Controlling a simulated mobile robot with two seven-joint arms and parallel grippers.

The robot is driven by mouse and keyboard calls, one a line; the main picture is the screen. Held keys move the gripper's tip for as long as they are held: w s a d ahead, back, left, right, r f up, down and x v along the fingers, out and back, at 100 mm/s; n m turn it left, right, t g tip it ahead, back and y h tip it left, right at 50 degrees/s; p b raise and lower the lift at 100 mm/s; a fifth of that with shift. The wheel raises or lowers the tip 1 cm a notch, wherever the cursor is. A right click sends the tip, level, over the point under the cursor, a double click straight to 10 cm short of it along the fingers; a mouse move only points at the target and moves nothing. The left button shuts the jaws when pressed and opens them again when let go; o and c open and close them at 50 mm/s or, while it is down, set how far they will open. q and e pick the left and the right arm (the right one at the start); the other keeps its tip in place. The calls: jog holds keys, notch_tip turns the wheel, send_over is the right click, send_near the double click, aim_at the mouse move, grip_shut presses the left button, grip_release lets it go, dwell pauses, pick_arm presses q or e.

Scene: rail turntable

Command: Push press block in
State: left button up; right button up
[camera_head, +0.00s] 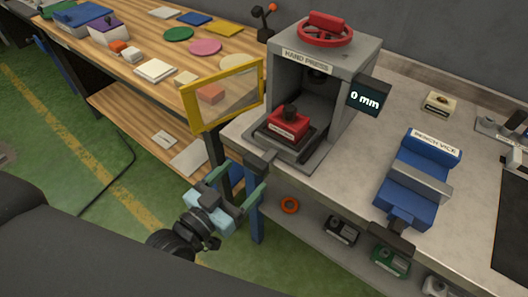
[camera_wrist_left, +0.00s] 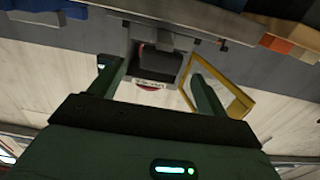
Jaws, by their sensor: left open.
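The press block (camera_head: 288,125) is red with a dark knob on top and a label on its front. It sits on a dark sliding plate (camera_head: 271,138) at the front opening of the grey hand press (camera_head: 345,50). My left gripper (camera_head: 232,170) is open and empty, in front of and below the block, apart from it. In the left wrist view, the press (camera_wrist_left: 155,65) shows ahead between the two open fingers (camera_wrist_left: 155,85). My right gripper is not in view.
A yellow-framed clear guard (camera_head: 222,95) stands open left of the press; it also shows in the left wrist view (camera_wrist_left: 232,95). A display (camera_head: 368,97) reads 0 mm. A blue bench vice (camera_head: 412,185) stands right. A wooden table (camera_head: 135,50) with several items lies left.

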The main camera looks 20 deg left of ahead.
aim_at(259, 159)
pick_arm(q)
jog(key=shift+r, duration=0.1)
jog(key=shift+w, duration=0.45)
jog(key=p+x, duration=0.1)
jog(key=x, duration=0.6)
jog(key=shift+s, duration=0.1)
